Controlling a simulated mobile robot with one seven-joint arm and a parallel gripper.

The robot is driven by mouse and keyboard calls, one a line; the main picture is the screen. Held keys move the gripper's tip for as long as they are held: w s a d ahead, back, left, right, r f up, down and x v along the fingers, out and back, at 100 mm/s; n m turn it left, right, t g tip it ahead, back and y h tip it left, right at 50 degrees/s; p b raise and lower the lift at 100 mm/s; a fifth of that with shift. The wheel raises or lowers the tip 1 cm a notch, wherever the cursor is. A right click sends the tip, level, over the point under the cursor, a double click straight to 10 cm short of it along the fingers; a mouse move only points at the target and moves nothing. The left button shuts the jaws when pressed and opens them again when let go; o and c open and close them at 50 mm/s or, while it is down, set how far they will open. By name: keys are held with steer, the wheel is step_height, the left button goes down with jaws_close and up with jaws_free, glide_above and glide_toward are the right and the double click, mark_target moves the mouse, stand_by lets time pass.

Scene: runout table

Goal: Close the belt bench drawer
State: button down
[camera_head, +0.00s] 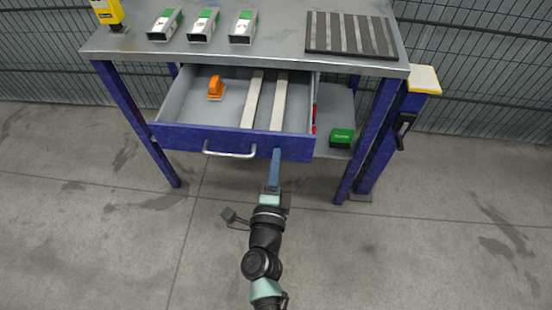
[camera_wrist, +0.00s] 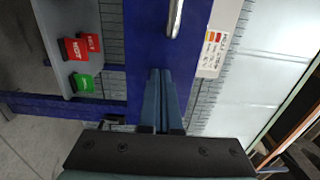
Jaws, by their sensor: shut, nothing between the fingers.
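The belt bench drawer (camera_head: 180,138) hangs open under the bench top, pulled well out toward me. Its blue front carries a silver bar handle (camera_head: 230,153); the handle also shows in the wrist view (camera_wrist: 174,18). My gripper (camera_head: 276,152) is shut and empty, its blue fingers pointing at the drawer front to the right of the handle. In the wrist view the fingertips (camera_wrist: 160,72) overlap the blue front panel (camera_wrist: 145,30). I cannot tell whether they touch it. An orange object (camera_head: 215,88) and two pale strips (camera_head: 253,98) lie inside the drawer.
The bench top (camera_head: 275,45) holds several metal profiles and a dark slatted mat (camera_head: 350,35). Red and green boxes, one green box (camera_head: 341,138) among them, sit on a lower shelf. A blue post with a black crank (camera_head: 404,130) stands at right. The floor in front is clear.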

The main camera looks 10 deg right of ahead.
steer(key=shift+w+d, duration=0.1)
steer(key=shift+w, duration=0.2)
